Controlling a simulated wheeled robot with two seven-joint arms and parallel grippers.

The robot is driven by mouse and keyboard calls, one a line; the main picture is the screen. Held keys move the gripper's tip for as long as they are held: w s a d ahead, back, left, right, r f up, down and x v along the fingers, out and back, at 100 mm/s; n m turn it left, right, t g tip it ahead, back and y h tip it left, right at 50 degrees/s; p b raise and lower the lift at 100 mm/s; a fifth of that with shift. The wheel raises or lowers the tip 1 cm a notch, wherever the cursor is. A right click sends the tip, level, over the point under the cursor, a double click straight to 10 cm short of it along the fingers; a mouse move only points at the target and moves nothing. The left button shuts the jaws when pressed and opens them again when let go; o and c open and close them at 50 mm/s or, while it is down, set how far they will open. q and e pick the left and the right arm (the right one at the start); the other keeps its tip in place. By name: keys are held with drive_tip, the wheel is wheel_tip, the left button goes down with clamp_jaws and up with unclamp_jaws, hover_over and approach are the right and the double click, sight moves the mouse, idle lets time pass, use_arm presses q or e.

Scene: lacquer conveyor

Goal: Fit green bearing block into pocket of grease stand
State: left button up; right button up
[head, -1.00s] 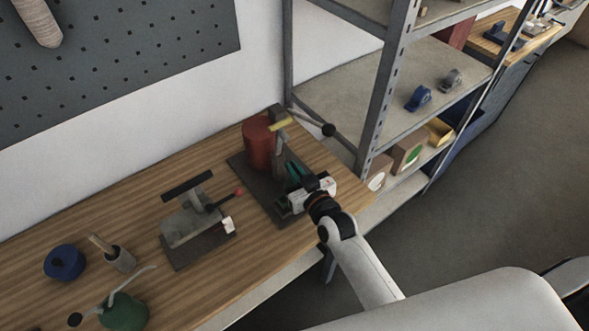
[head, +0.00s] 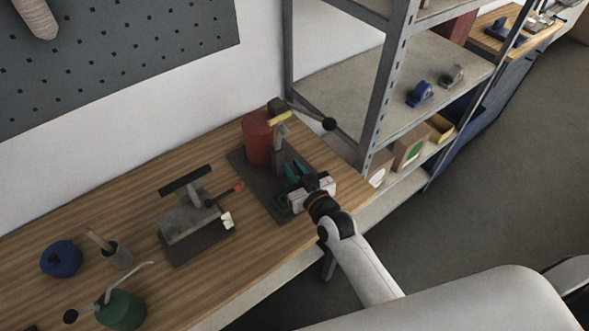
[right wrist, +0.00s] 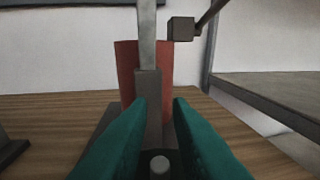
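The grease stand shows in the head view as a dark base plate (head: 246,170) with a red canister (head: 257,138) and a grey upright. The canister (right wrist: 128,62) and upright (right wrist: 148,85) also show in the right wrist view. My right gripper (head: 292,171) is over the front of the base, its teal fingers (right wrist: 160,101) apart with a gap between them. A small grey round part (right wrist: 160,164) shows low between the fingers. My left gripper is out of view.
A grey fixture (head: 190,222) stands left of the grease stand. A blue round item (head: 61,258), a small grey pot (head: 117,256) and a green oil can (head: 122,308) are further left. A metal shelf (head: 400,80) rises at the right. Bare bench lies between them.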

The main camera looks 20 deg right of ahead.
drive_tip(key=shift+o, duration=1.2)
drive_tip(key=shift+s+f, duration=0.1)
drive_tip(key=shift+f, duration=0.05)
drive_tip(key=shift+s, duration=0.15)
drive_tip(key=b+v, duration=0.2)
drive_tip(key=v, duration=0.9)
drive_tip(key=shift+s+r, duration=0.2)
drive_tip(key=shift+s, duration=0.1)
drive_tip(key=shift+d, duration=0.1)
